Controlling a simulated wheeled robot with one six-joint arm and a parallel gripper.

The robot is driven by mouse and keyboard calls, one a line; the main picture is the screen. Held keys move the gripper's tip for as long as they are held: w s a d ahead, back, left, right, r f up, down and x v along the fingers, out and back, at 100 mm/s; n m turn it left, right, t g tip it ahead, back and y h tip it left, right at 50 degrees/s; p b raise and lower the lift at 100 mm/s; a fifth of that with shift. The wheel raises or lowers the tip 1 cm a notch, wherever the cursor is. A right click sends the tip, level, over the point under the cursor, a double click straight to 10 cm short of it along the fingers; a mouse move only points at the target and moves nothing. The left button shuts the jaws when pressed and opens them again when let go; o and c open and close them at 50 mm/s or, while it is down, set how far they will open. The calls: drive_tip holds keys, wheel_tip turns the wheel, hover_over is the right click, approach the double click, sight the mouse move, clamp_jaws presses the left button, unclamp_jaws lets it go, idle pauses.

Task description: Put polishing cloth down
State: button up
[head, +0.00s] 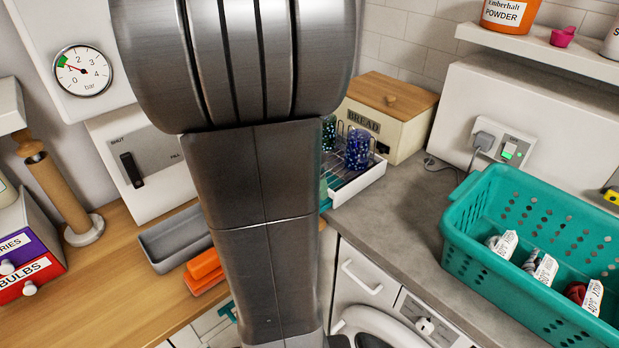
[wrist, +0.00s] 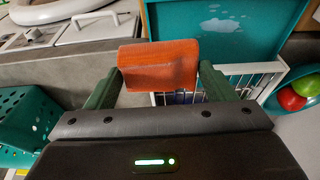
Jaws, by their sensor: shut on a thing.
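An orange-red folded cloth (wrist: 158,65), which looks like the polishing cloth, is held in my gripper (wrist: 156,88). In the wrist view, its two green fingers are closed on the left and right sides of the cloth. The cloth is in front of a white wire dish rack (wrist: 225,82), which it partly covers. I cannot tell whether the cloth touches anything below. In the head view, my arm fills the middle and hides the gripper and the held cloth.
A white dish rack with blue cups (head: 357,148) stands by the bread box (head: 385,110). A teal basket (head: 470,215) holds labelled items on the grey counter (head: 395,205), which has bare room. Orange blocks (head: 205,264) lie by a grey tray (head: 172,240) on the wooden top.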

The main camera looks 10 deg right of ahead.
drive_tip(key=s+a+f+b, duration=0.1)
drive_tip(key=s+f, duration=0.2)
drive_tip(key=w+d+p, duration=0.1)
drive_tip(key=w, duration=0.3)
drive_tip(key=w+d+p, duration=0.1)
drive_tip(key=w, duration=0.4)
drive_tip(key=w+d+p, duration=0.1)
drive_tip(key=w, duration=0.4)
drive_tip(key=shift+w+d+r, duration=0.1)
drive_tip(key=shift+d, duration=0.1)
drive_tip(key=w, duration=0.1)
drive_tip(key=w+p, duration=0.1)
drive_tip(key=w, duration=0.1)
drive_tip(key=shift+d+f, duration=0.3)
drive_tip(key=shift+d, duration=0.05)
drive_tip(key=shift+s+f, duration=0.1)
drive_tip(key=shift+f, duration=0.4)
drive_tip(key=shift+f, duration=0.1)
drive_tip(key=shift+f, duration=0.15)
drive_tip(key=o, duration=0.9)
